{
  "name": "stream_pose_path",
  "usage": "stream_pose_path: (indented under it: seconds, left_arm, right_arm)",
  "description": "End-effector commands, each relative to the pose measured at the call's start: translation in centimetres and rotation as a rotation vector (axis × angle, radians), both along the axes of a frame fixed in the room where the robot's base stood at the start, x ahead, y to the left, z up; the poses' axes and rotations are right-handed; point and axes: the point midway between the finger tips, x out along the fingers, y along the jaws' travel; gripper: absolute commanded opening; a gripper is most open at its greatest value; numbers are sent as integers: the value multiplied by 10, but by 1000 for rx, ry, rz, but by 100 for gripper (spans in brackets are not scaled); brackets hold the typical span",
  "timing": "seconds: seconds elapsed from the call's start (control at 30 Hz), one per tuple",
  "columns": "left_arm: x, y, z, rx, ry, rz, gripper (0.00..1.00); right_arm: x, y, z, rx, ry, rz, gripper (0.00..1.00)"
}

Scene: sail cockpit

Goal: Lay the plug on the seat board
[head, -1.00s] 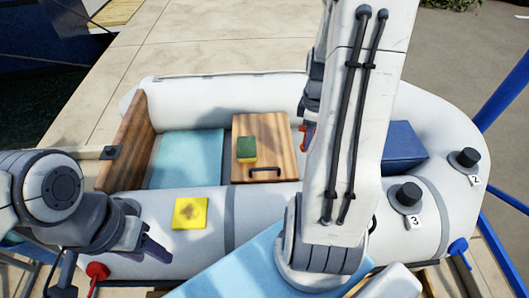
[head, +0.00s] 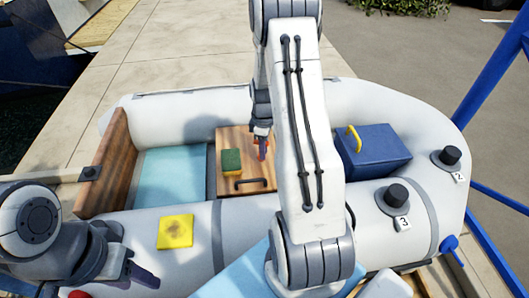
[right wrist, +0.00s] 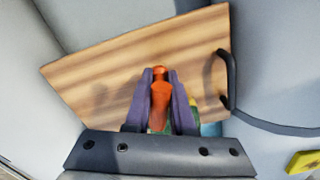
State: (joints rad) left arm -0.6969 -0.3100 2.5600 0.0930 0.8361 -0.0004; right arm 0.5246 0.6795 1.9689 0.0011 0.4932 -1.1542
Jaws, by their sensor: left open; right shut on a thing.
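The plug (head: 263,147) is orange-red and held in my right gripper (head: 262,138), over the right part of the wooden seat board (head: 238,138). In the right wrist view the plug (right wrist: 160,92) sits between the two purple fingers, with the seat board (right wrist: 110,75) behind it. I cannot tell whether the plug touches the board. My left gripper (head: 134,276) is open and empty at the lower left, outside the near tube of the boat.
A green and yellow sponge (head: 231,162) lies on the board, left of the plug. The board has a black handle (head: 252,181) at its near edge. A blue box (head: 374,152) with a yellow handle stands right. A yellow pad (head: 175,232) lies on the near tube.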

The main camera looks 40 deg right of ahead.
Motion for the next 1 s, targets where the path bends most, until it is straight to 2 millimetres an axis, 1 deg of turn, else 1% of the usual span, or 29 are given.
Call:
stream_pose_path:
  seconds: [0.03,0.1,0.3,0.43,0.47,0.5,0.53,0.87,0.97,1.0]
  left_arm:
    - [0,0,-2,0,0,0,50]
    - [0,0,-2,0,0,0,50]
    - [0,0,-2,0,0,0,50]
    - [0,0,-4,0,0,0,50]
    - [0,0,-3,0,0,0,50]
    - [0,0,-3,0,0,0,50]
    - [0,0,-3,0,0,0,50]
    - [0,0,-2,0,0,0,50]
    - [0,0,0,0,0,0,50]
    - [0,0,1,0,0,0,50]
  right_arm:
    - [-1,0,-9,2,3,-1,0]
    - [0,0,-13,0,0,-1,0]
    - [0,-1,-12,0,-1,-1,0]
    - [-1,-1,-16,0,0,-1,0]
    - [-1,-1,-16,0,0,-1,26]
    - [0,-1,-15,0,0,-1,41]
    - [-1,-1,-15,0,0,-1,52]
    - [0,-1,-13,0,-1,-1,52]
    - [0,-1,-6,-1,-2,-1,52]
    - [0,-1,0,-1,-2,-1,52]
